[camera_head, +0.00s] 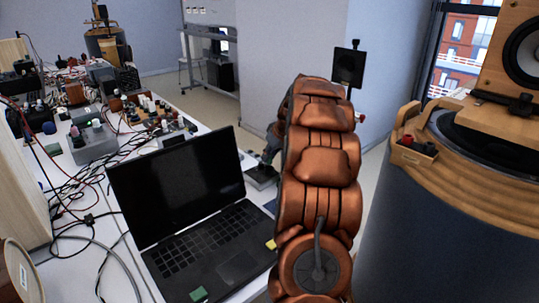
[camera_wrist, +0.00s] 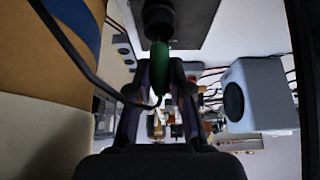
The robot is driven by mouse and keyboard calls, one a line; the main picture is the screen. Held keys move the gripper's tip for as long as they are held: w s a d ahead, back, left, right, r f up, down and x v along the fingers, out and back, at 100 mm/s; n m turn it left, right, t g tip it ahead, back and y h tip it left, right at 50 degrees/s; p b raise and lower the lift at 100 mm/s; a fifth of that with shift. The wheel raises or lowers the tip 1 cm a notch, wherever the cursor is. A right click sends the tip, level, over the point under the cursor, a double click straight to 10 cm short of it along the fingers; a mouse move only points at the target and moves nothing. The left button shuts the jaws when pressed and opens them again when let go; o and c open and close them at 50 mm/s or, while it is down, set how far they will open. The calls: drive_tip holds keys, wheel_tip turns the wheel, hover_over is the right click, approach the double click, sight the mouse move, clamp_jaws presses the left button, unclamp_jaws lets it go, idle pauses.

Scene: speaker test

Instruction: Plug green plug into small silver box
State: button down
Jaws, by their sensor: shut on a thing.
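My gripper (camera_wrist: 157,80) is shut on the green plug (camera_wrist: 158,64), which stands upright between the fingertips in the wrist view. A black cable (camera_wrist: 72,45) loops to the plug's lower end. The plug's upper end meets or overlaps a round black part (camera_wrist: 158,20) in front of a dark grey surface (camera_wrist: 200,22); I cannot tell whether they touch. In the head view my copper arm hides most of the gripper. A small grey box (camera_head: 262,178) lies on the table just left of the arm. I cannot tell for sure that it is the small silver box.
An open laptop (camera_head: 205,205) stands on the white table left of my arm. A larger silver box with knobs (camera_head: 92,143) and tangled cables lie further left. A large drum (camera_head: 450,200) with a wooden rim and a speaker (camera_head: 515,50) stand at right.

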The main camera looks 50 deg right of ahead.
drive_tip(key=shift+f+b, duration=0.7)
drive_tip(key=shift+f, duration=0.5)
idle(0.3)
idle(0.3)
drive_tip(key=c, duration=1)
unclamp_jaws()
drive_tip(key=shift+o, duration=0.3)
drive_tip(key=o, duration=0.4)
drive_tip(key=shift+c, duration=0.2)
drive_tip(key=shift+r+p, duration=0.65)
drive_tip(key=shift+r, duration=1.85)
